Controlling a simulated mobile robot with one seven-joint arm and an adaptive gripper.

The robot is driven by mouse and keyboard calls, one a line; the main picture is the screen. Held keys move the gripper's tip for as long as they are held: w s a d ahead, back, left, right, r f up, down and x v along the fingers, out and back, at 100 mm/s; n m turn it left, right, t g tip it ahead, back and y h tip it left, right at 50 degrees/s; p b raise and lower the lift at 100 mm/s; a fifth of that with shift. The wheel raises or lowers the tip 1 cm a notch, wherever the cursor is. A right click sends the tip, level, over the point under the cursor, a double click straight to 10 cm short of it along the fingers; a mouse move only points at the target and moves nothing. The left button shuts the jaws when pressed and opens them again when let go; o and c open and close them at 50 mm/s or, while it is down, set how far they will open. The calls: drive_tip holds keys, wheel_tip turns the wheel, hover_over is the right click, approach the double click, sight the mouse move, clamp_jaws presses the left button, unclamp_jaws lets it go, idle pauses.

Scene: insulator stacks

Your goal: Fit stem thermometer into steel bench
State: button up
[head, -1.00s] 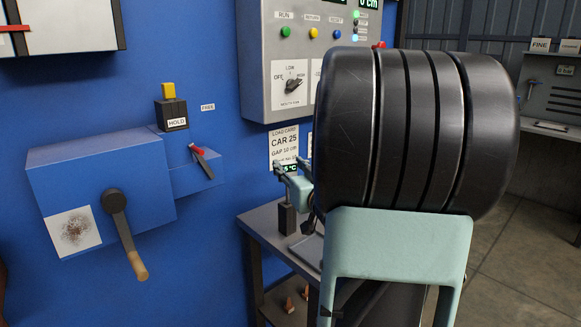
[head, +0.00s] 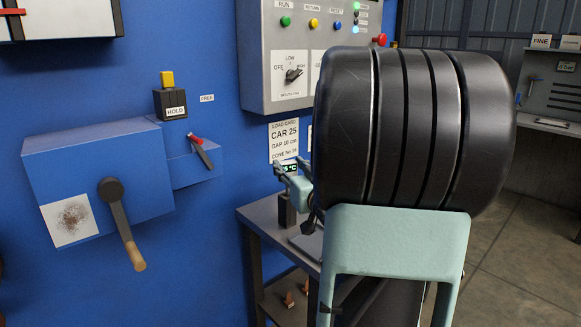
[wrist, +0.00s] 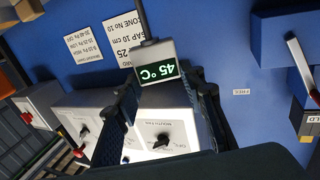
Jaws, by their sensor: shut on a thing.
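In the head view the readout (head: 290,168) shows small beside my gripper (head: 293,178), above the steel bench (head: 262,217). A dark upright block (head: 287,208) stands on the bench top below it. My arm hides much of the bench, and the stem's lower end cannot be made out.
A grey control box (head: 290,75) with buttons and a knob hangs on the blue wall above the bench. A load card (head: 284,140) is below it. A blue box with a crank (head: 122,222) sits at left. Small brown items (head: 289,299) lie on the lower shelf.

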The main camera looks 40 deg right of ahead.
drive_tip(key=shift+f+b, duration=2.1)
drive_tip(key=shift+f, duration=0.25)
drive_tip(key=o, duration=1.4)
drive_tip(key=shift+c, duration=0.2)
drive_tip(key=v, duration=0.7)
drive_tip(key=shift+s, duration=0.25)
drive_tip(key=shift+a+r, duration=0.1)
